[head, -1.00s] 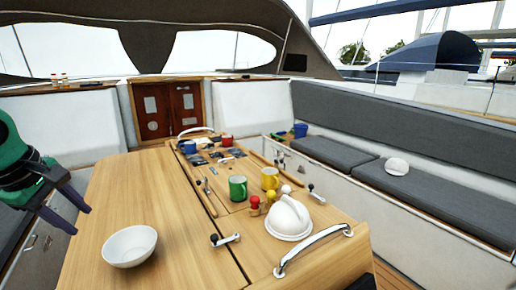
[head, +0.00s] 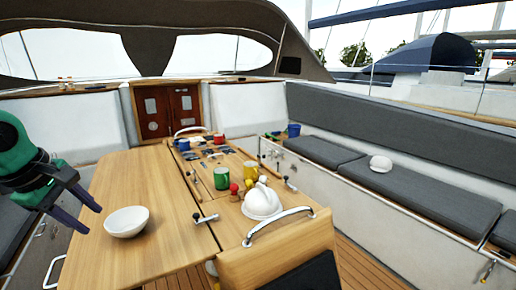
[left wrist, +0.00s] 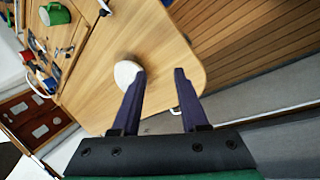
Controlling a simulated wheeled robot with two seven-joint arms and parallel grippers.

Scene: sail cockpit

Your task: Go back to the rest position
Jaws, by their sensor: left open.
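My left gripper (head: 92,218) is at the left of the head view, beside the left edge of the cockpit table (head: 150,190). Its two dark fingers are apart with nothing between them. In the left wrist view the open fingers (left wrist: 160,75) point toward the table's corner. A white bowl (head: 126,221) stands upright on the table, just right of the gripper and apart from it in the head view. The bowl also shows in the left wrist view (left wrist: 124,72), partly hidden by one finger. My right gripper is not in view.
A green mug (head: 221,178), a yellow mug (head: 250,169) and a white domed object (head: 262,202) stand on the table's middle. A metal rail (head: 278,223) is at its near end. Grey bench cushions (head: 400,190) line the right, with a white cap-like object (head: 380,163).

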